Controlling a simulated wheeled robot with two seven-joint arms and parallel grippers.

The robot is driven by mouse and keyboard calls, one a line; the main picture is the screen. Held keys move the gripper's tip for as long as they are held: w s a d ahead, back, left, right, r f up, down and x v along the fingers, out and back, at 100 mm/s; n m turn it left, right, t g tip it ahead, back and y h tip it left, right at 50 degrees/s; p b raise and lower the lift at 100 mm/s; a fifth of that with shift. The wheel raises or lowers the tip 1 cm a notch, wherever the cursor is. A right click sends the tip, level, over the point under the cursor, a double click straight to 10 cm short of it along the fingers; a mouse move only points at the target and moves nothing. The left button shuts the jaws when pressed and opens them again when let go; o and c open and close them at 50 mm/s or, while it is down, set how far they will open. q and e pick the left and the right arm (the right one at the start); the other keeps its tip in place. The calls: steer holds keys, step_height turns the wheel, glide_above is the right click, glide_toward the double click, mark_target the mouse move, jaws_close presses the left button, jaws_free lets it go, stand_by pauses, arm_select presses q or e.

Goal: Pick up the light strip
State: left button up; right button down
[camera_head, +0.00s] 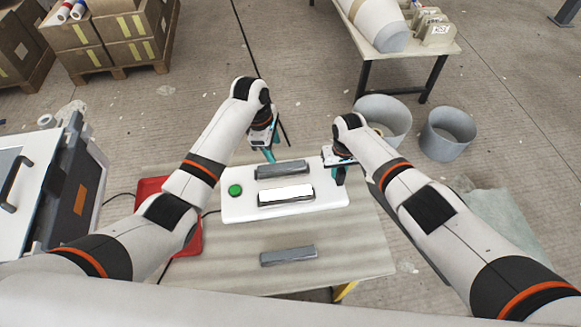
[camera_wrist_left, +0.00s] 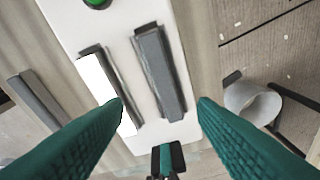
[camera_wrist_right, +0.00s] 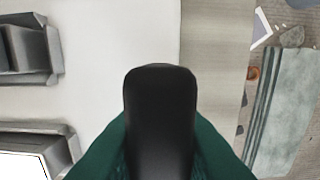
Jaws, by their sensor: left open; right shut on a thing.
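A bright white strip (camera_head: 286,194) sits in a grey mould on a white board (camera_head: 235,209). It also shows in the left wrist view (camera_wrist_left: 100,85). A plain grey mould (camera_head: 283,169) lies behind it on the board. My left gripper (camera_head: 268,154) is open above the board's far edge. In the left wrist view the plain mould (camera_wrist_left: 160,75) shows between its fingers, with nothing gripped. My right gripper (camera_head: 340,172) is at the board's right end, shut on a black rounded piece (camera_wrist_right: 160,110). That piece hides most of its fingertips.
A green button (camera_head: 235,189) is at the board's left. Another grey mould (camera_head: 288,255) lies on the bare front of the table (camera_head: 220,275). A red tray (camera_head: 152,187) is at left. Grey buckets (camera_head: 447,133) stand on the floor beyond the table's right side.

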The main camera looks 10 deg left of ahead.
arm_select(q)
steer(key=a+r+n+h, duration=0.1)
steer(key=a+n, duration=0.2)
steer(key=h, duration=0.1)
glide_above(282, 165)
steer(key=s+a, duration=0.1)
steer(key=a, duration=0.2)
steer(key=shift+n+t, duration=0.3)
steer(key=shift+t, duration=0.1)
steer(key=f, duration=0.5)
steer(key=shift+s+d+f, duration=0.15)
steer(key=shift+s+f, duration=0.05)
steer(key=shift+f, duration=0.15)
steer(key=x, duration=0.3)
steer(key=shift+w+d+f, duration=0.25)
steer(key=shift+w, duration=0.05)
steer(key=shift+w+d+f, duration=0.1)
steer(key=shift+d+f, duration=0.1)
steer(key=shift+f, duration=0.5)
steer(key=c, duration=1.1)
steer(key=shift+r, duration=0.15)
